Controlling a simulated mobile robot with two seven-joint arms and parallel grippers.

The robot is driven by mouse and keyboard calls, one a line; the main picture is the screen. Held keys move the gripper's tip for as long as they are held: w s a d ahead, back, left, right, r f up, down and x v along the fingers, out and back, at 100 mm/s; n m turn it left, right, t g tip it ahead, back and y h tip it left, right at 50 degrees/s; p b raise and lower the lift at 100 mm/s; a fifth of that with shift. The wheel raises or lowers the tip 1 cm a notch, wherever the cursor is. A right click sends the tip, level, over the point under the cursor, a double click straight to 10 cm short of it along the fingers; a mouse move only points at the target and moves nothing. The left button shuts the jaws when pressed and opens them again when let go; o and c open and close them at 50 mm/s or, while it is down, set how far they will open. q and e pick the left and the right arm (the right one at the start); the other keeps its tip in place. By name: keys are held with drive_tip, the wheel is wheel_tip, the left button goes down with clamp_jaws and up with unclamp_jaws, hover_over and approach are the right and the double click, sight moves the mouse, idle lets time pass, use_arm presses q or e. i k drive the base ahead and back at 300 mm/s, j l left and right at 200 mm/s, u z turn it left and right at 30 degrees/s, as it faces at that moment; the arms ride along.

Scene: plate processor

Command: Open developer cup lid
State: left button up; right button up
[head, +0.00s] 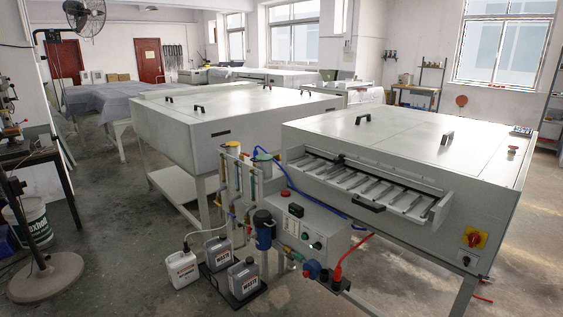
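No gripper of mine shows in the head view. The plate processor (400,165) stands at the right, with a pump and pipe assembly (245,195) at its left end. A cylinder with a greenish top (263,157) and a smaller light one (232,148) stand at the top of the pipes. A blue canister with a dark round top (263,230) sits lower, in front. I cannot tell which of these is the developer cup, or whether its lid is open or closed.
A fan stand (45,275) is at the left. Open floor (120,215) lies between.

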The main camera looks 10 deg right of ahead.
sight(262, 157)
drive_tip(key=i+z, duration=0.3)
drive_tip(key=i, duration=2.1)
drive_tip(key=l, duration=0.1)
